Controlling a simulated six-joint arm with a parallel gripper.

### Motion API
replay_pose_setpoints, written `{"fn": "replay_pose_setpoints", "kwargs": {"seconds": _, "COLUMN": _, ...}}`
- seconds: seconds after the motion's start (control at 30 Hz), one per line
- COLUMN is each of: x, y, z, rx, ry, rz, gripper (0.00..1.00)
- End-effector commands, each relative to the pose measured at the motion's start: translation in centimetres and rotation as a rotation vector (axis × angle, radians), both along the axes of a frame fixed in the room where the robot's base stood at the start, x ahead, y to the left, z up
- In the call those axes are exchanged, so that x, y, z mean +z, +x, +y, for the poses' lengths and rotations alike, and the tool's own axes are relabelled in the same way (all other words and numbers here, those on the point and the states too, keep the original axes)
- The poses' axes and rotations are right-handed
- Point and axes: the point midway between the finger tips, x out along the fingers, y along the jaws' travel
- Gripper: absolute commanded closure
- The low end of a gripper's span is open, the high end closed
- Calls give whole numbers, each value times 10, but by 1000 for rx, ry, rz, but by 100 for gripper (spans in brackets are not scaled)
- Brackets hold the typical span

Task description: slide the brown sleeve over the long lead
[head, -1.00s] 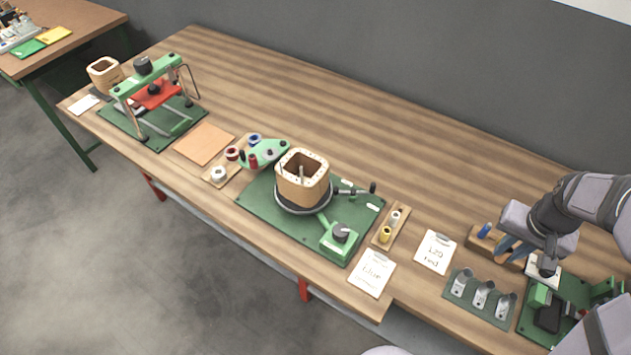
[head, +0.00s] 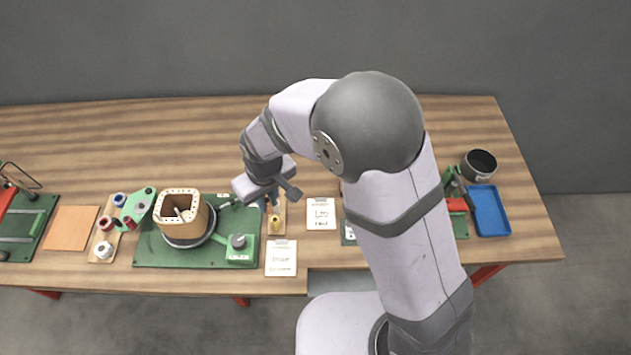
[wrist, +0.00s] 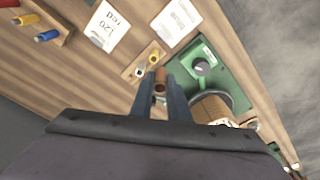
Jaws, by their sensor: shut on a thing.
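The brown sleeve (wrist: 160,80) is a short tube gripped between the two fingertips of my gripper (wrist: 162,88) in the wrist view. In the head view my gripper (head: 267,204) is right of the coil, above the small wooden board (head: 281,230); the sleeve is not clear there. The tan square coil (head: 182,216) stands upright on the green winding fixture (head: 150,252). A pale lead (head: 179,212) shows at its opening; which lead it is I cannot tell. In the wrist view the coil (wrist: 210,108) is partly hidden behind my gripper, and its leads are not clear.
Reels (head: 104,224) stand left of the coil. A paper card (head: 281,258) lies in front. The table behind is clear.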

Motion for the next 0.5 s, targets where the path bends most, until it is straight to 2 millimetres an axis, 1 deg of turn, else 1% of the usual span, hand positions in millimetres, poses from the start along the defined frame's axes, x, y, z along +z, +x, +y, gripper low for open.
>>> {"fn": "replay_pose_setpoints", "kwargs": {"seconds": 0.03, "x": 13, "y": -6, "z": 24, "rx": 52, "ry": 0, "rz": 0, "gripper": 100}}
{"fn": "replay_pose_setpoints", "kwargs": {"seconds": 0.1, "x": 20, "y": -14, "z": 53, "rx": 112, "ry": 0, "rz": 0, "gripper": 100}}
{"fn": "replay_pose_setpoints", "kwargs": {"seconds": 0.17, "x": 28, "y": -21, "z": 78, "rx": 162, "ry": 0, "rz": 0, "gripper": 100}}
{"fn": "replay_pose_setpoints", "kwargs": {"seconds": 0.2, "x": 33, "y": -26, "z": 94, "rx": 193, "ry": 1, "rz": -1, "gripper": 100}}
{"fn": "replay_pose_setpoints", "kwargs": {"seconds": 0.27, "x": 41, "y": -33, "z": 119, "rx": 238, "ry": 2, "rz": -1, "gripper": 100}}
{"fn": "replay_pose_setpoints", "kwargs": {"seconds": 0.3, "x": 47, "y": -37, "z": 135, "rx": 267, "ry": 2, "rz": -2, "gripper": 100}}
{"fn": "replay_pose_setpoints", "kwargs": {"seconds": 0.4, "x": 60, "y": -44, "z": 169, "rx": 320, "ry": 2, "rz": -2, "gripper": 100}}
{"fn": "replay_pose_setpoints", "kwargs": {"seconds": 0.5, "x": 71, "y": -41, "z": 191, "rx": 344, "ry": 2, "rz": -1, "gripper": 100}}
